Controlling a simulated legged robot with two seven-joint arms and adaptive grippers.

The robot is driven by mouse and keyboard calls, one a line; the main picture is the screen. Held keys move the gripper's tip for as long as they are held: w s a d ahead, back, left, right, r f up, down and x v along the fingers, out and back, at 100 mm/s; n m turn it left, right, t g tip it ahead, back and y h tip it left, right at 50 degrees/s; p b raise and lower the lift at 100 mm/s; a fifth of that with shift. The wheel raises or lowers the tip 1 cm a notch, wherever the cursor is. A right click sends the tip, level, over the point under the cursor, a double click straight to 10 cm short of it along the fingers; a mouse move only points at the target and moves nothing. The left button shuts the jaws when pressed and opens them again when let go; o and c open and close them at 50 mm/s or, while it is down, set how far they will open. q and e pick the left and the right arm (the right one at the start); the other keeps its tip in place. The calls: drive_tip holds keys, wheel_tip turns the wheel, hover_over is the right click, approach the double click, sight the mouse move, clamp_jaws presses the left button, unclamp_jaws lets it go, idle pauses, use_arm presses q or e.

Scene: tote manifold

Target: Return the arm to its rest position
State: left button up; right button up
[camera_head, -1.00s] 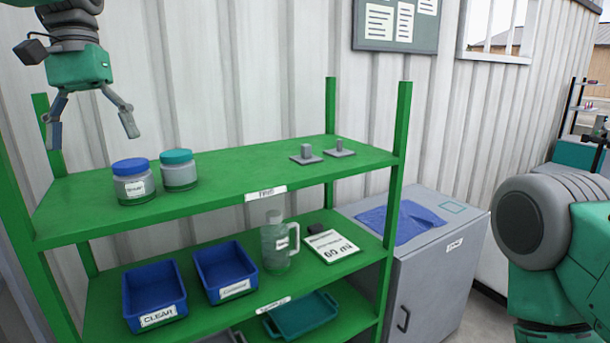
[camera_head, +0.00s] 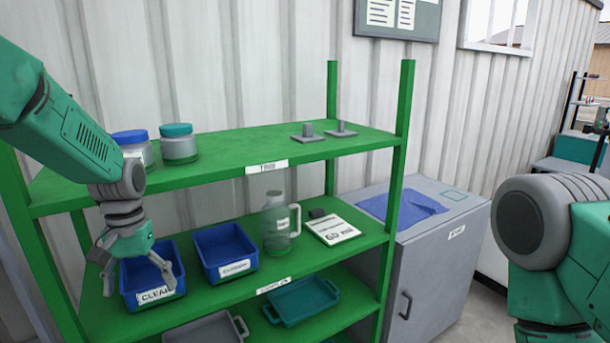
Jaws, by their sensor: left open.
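My left gripper (camera_head: 137,277) is open and points down. It is in front of the blue bin labelled CLEAR (camera_head: 153,296) on the middle shelf, and its fingers overlap that bin in the picture. I see nothing between the fingers. I cannot tell whether they touch the bin. My left arm (camera_head: 75,125) comes in from the upper left and hides part of the shelf's left side and part of the blue-lidded jar (camera_head: 137,145). Of my right arm (camera_head: 545,235), only upper links show at the right edge; its gripper is out of view.
The green shelf (camera_head: 235,155) bears a teal-lidded jar (camera_head: 179,146) and two grey pieces on top. A grey cabinet (camera_head: 440,265) stands right of the shelf.

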use_arm(q)
drive_tip(key=s+f+b, duration=0.2)
drive_tip(key=s+f, duration=0.2)
drive_tip(key=f, duration=0.4)
drive_tip(key=s+f+m+b, duration=0.15)
drive_tip(key=s+f, duration=0.25)
drive_tip(key=f, duration=0.5)
drive_tip(key=s+f+b, duration=0.2)
drive_tip(key=s+f, duration=0.2)
drive_tip(key=f, duration=0.4)
drive_tip(key=s+d+f+t+b, duration=0.1)
drive_tip(key=s+f+b, duration=0.2)
drive_tip(key=s+f, duration=0.4)
drive_tip(key=s+d+f+m+b, duration=0.1)
drive_tip(key=s+f+b, duration=0.2)
drive_tip(key=s+f, duration=0.4)
drive_tip(key=s, duration=0.7)
drive_tip(key=shift+s+d+t, duration=0.15)
drive_tip(key=shift+s+t, duration=0.05)
drive_tip(key=shift+t, duration=0.2)
drive_tip(key=shift+d+r, duration=0.15)
drive_tip(key=shift+d, duration=0.05)
drive_tip(key=shift+a, duration=0.1)
